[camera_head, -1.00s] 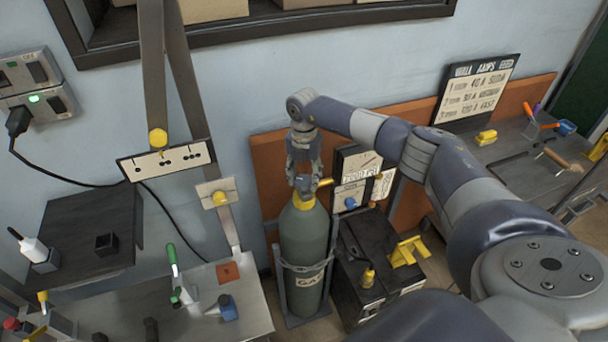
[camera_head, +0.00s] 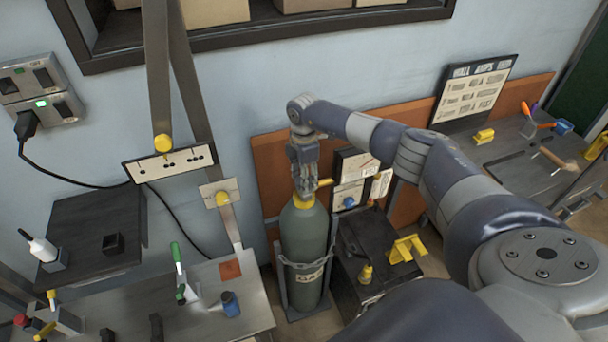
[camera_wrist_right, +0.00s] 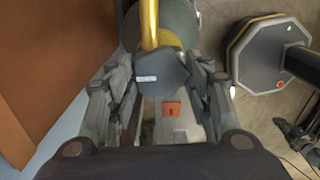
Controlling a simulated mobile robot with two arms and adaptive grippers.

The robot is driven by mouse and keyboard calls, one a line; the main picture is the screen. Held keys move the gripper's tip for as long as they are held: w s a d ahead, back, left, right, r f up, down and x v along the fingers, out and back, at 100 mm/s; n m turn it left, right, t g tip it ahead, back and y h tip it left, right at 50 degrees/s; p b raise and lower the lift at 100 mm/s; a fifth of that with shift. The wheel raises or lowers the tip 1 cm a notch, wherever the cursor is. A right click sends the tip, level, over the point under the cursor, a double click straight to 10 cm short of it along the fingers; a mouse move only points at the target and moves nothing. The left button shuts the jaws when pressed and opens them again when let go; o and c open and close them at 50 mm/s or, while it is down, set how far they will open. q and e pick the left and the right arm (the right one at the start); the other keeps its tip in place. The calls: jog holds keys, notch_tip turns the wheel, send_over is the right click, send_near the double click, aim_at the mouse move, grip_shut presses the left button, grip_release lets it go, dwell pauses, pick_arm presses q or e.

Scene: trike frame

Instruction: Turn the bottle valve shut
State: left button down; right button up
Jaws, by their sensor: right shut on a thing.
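The green gas bottle (camera_head: 304,245) stands upright in a grey holder by the wall, with a yellow collar at its neck. My right gripper (camera_head: 306,190) reaches down over the bottle's top and mostly hides the valve in the head view. In the right wrist view, my right gripper's fingers (camera_wrist_right: 160,82) are closed on both sides of the dark grey valve handle (camera_wrist_right: 160,72). A yellow outlet pipe (camera_wrist_right: 149,25) extends from behind the handle. My left gripper is not in view.
A welder-like dark box (camera_head: 366,255) with yellow parts stands right of the bottle. A steel table (camera_head: 245,290) with clamps is at the lower left. An orange panel (camera_head: 270,165) lines the wall behind. A workbench (camera_head: 510,165) with tools is at the right.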

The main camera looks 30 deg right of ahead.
jog(key=shift+r+m, duration=0.1)
jog(key=shift+m, duration=0.4)
jog(key=o, duration=1.1)
notch_tip(320, 180, up, 12)
jog(key=shift+f, duration=0.1)
dwell(0.4)
